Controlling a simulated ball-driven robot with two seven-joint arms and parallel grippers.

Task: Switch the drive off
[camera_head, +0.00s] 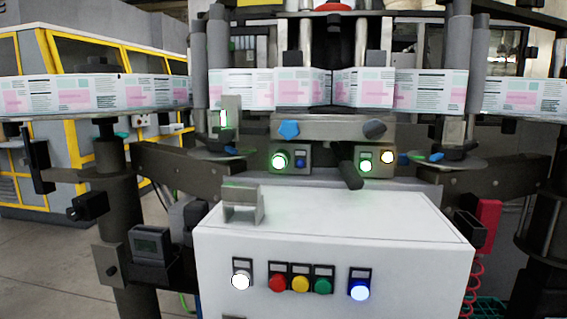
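The labeller's controls face me; I cannot read which one belongs to the drive. The white cabinet (330,235) carries a lit white button (240,281), a red button (277,283), a yellow button (300,284), a green button (322,285) and a lit blue button (359,290). Above it, a left small panel has a lit green button (279,162) and a dark blue one (300,163). A right small panel has a lit green button (365,165) and a lit amber-white one (387,157). Neither of my grippers is in view.
A metal bracket (243,205) stands on the cabinet top. A black handle (347,168) juts out above it. The printed label web (90,94) runs across the machine. A grey display box (150,244) sits at left, a red box (488,222) at right.

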